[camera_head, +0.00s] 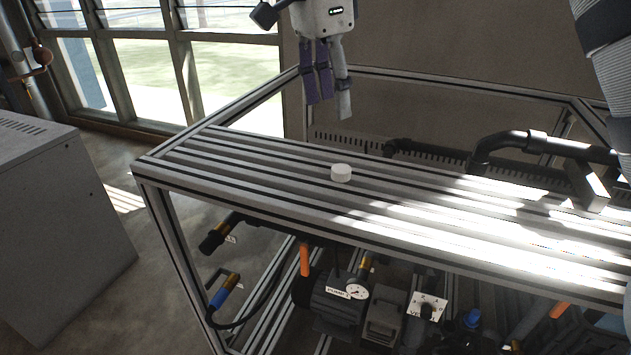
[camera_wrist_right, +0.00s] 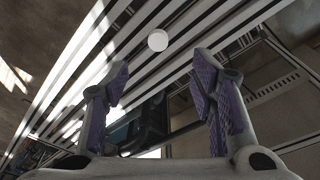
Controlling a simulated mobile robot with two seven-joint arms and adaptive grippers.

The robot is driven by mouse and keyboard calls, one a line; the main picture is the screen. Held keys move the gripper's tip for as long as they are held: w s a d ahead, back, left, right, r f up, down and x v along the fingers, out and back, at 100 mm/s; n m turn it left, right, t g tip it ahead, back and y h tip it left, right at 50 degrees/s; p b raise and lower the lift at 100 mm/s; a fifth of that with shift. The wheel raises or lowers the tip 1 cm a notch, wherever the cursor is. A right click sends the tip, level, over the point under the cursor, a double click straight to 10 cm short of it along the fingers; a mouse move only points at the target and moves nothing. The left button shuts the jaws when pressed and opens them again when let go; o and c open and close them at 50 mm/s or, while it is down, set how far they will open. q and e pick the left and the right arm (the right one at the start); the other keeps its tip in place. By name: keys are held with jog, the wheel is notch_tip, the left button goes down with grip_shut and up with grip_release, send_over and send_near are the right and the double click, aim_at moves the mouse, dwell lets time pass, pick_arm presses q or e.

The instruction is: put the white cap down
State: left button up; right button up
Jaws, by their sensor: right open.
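The white cap (camera_head: 341,173) is a small round piece resting on the slotted aluminium top of the frame bench (camera_head: 230,152), near the middle of its left half. My right gripper (camera_head: 327,110) hangs above and behind the cap, pointing down, open and empty. In the right wrist view the cap (camera_wrist_right: 158,40) lies beyond the two purple-padded fingers of the gripper (camera_wrist_right: 160,85), clear of both. My left gripper is not in view.
A black pipe with an elbow (camera_head: 500,142) and a block (camera_head: 587,188) stand at the bench's right. A pump with a gauge (camera_head: 356,291) sits below the top. A grey cabinet (camera_head: 60,220) stands at left. The bench top around the cap is clear.

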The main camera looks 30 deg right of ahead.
aim_at(342, 168)
jog(key=f, duration=0.4)
jog(key=d+f, duration=0.1)
jog(key=f, duration=0.3)
jog(key=d+f, duration=0.1)
jog(key=f, duration=0.3)
jog(key=shift+s+d+p, duration=0.15)
jog(key=shift+s+p, duration=0.1)
jog(key=shift+p, duration=0.1)
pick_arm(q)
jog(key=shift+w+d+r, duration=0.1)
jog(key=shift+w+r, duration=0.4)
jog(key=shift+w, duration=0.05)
pick_arm(e)
jog(key=c, duration=0.9)
jog(key=shift+o, duration=0.2)
jog(key=shift+r, duration=0.15)
